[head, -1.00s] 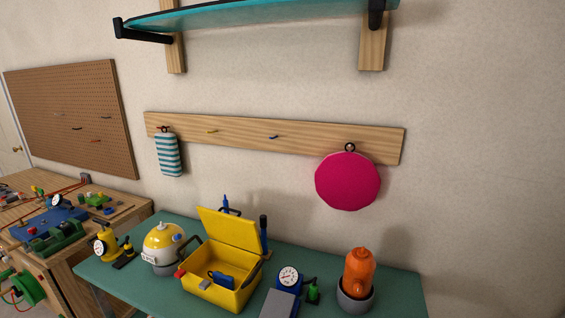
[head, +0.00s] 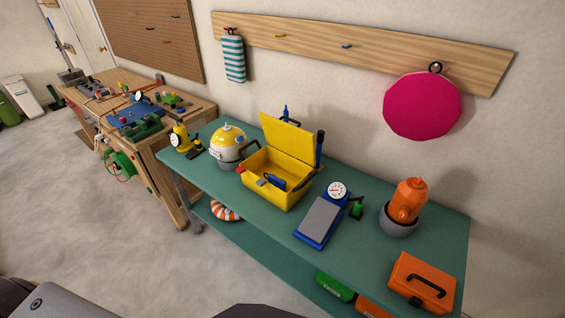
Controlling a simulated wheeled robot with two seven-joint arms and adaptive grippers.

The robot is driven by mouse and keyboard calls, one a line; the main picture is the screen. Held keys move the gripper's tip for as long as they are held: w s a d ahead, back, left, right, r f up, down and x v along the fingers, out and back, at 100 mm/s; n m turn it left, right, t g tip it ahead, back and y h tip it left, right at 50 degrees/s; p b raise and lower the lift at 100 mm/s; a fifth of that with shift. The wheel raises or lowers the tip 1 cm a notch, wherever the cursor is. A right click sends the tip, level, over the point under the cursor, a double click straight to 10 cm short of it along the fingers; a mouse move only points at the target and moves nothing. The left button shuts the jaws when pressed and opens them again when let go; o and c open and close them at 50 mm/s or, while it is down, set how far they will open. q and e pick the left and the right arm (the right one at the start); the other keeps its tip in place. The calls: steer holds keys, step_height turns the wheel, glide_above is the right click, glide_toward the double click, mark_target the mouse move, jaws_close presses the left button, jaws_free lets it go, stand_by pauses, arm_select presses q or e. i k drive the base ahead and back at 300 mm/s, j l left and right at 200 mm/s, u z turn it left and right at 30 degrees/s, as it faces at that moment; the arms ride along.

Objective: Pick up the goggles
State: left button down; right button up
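I cannot make out any goggles for certain in the head view. A small blue object (head: 276,183) lies in the open yellow toolbox (head: 282,198) on the green table, but its kind is unclear. Neither of my grippers is in view.
The green table (head: 270,225) also holds a yellow-and-white helmet-like object (head: 228,140), a blue scale (head: 319,222), an orange object in a grey bowl (head: 398,226) and an orange case (head: 416,284). A pink round item (head: 422,106) hangs above. Floor (head: 90,220) is open at left.

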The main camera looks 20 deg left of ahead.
mark_target(281, 184)
steer(key=j+z, duration=0.3)
steer(key=k+j+z, duration=0.1)
steer(key=j+z, duration=0.15)
steer(key=j, duration=0.3)
steer(key=k+j+z, duration=0.1)
steer(key=j+z, duration=0.2)
steer(key=k+j+z, duration=0.15)
steer(key=j+z, duration=0.15)
steer(key=j, duration=0.2)
steer(key=k+j+z, duration=0.35)
steer(key=j+z, duration=0.2)
steer(key=j, duration=0.1)
